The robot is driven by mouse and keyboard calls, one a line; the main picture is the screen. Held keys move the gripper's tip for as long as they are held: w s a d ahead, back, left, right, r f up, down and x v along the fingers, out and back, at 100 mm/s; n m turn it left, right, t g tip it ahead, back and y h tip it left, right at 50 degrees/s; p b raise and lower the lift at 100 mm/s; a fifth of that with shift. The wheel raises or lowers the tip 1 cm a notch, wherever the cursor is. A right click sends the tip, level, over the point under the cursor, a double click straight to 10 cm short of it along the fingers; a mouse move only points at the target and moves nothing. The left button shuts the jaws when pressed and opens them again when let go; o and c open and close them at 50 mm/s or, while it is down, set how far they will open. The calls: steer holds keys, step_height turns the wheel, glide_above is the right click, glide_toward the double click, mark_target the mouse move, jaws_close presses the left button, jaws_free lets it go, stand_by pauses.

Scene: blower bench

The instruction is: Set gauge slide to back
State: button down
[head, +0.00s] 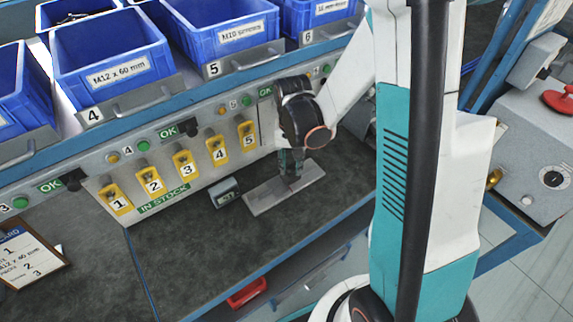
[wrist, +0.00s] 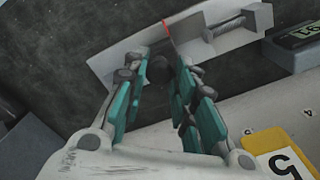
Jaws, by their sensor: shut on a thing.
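A light grey gauge plate (head: 268,198) lies on the dark bench top in the head view; it also shows in the wrist view (wrist: 112,68). My gripper (head: 291,170) reaches down over the right half of the plate. In the wrist view my gripper (wrist: 161,72) is shut on the gauge slide, with a dark round knob (wrist: 158,68) between its teal fingers. A thin red line (wrist: 167,29) stands on the plate just beyond the fingertips. A grey bolt-like piece (wrist: 224,28) lies along the plate. The fingers hide most of the slide.
A small digital display (head: 225,191) stands just left of the plate. Yellow numbered tags (head: 183,163) line the panel behind, below blue bins (head: 108,60). A paper card (head: 28,256) lies at the far left. The bench between card and display is clear.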

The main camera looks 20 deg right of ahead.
mark_target(292, 168)
steer(key=c, duration=1.3)
jaws_free()
steer(key=shift+w+d, duration=0.1)
steer(key=shift+d, duration=0.2)
steer(key=shift+a, duration=0.1)
step_height(292, 168, up, 12)
steer(key=s+a+r+n+t, duration=0.4)
steer(key=s+r+t, duration=0.3)
steer(key=s+r, duration=0.3)
steer(key=shift+s+a+n, duration=0.15)
steer(key=shift+s+n, duration=0.55)
steer(key=shift+s, duration=0.75)
